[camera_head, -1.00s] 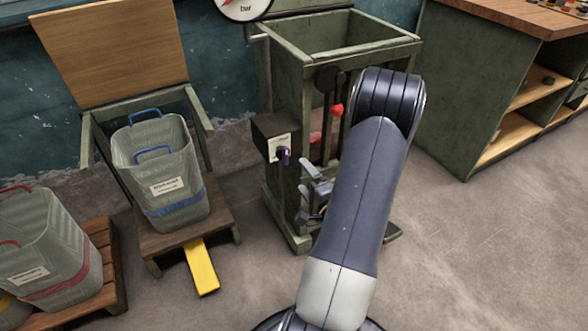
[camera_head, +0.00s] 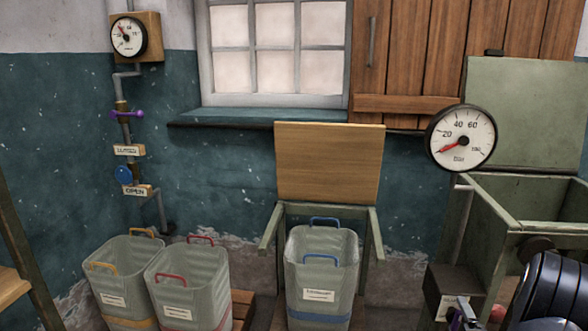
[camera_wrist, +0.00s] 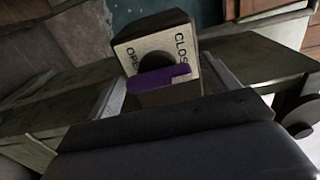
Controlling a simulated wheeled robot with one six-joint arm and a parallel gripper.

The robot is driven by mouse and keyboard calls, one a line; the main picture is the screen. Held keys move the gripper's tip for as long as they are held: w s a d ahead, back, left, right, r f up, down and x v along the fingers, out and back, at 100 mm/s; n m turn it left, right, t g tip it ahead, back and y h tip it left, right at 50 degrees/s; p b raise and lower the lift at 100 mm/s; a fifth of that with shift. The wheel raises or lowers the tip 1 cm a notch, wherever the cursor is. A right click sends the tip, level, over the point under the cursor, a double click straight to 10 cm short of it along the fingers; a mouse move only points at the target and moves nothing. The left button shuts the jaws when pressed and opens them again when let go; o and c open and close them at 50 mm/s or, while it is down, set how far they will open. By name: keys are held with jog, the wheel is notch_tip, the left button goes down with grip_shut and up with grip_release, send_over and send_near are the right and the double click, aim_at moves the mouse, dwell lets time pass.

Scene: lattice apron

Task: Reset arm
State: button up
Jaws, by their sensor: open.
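My gripper (camera_wrist: 168,92) is open, with one grey finger at each side of a purple handle (camera_wrist: 158,77) in the wrist view. The handle sits on a dark box (camera_wrist: 150,27) with a pale label reading OPEN at left and "CLOS" at right, the rest cut off. The handle lies roughly across the label; I cannot tell whether a finger touches it. In the head view, the box (camera_head: 440,284) is at lower right, and part of my gripper (camera_head: 468,312) shows beside it. My dark arm link fills the lower right corner.
A green hopper frame (camera_head: 490,235) with a round gauge (camera_head: 461,138) stands at right. A blue-handled bin (camera_head: 322,275) sits in the middle, red-handled (camera_head: 187,285) and yellow-handled (camera_head: 122,275) bins at left. Wall pipes carry a purple valve (camera_head: 127,114) and a blue valve (camera_head: 123,175).

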aim_at(459, 322)
jog(key=shift+s, duration=0.1)
jog(key=shift+s, duration=0.25)
jog(key=p+v, duration=0.1)
jog(key=v, duration=0.9)
jog(key=b+x, duration=0.1)
jog(key=x, duration=1)
jog(key=shift+a, duration=0.15)
jog(key=shift+s+n+b, duration=0.15)
jog(key=shift+n+b, duration=0.25)
jog(key=shift+n, duration=0.7)
jog(key=n+b, duration=0.1)
jog(key=n, duration=0.4)
jog(key=shift+r+n, duration=0.15)
jog(key=shift+n, duration=0.15)
jog(key=n, duration=0.4)
jog(key=shift+a+r+b, duration=0.1)
jog(key=shift+a+b, duration=0.05)
jog(key=shift+b, duration=0.2)
jog(key=n, duration=0.4)
jog(key=shift+a, duration=0.1)
jog(key=shift+s+a+n, duration=0.15)
jog(key=shift+s+a, duration=0.05)
jog(key=shift+s, duration=0.65)
jog(key=shift+s+a+n, duration=0.15)
jog(key=shift+s+a, duration=0.05)
jog(key=shift+s, duration=0.65)
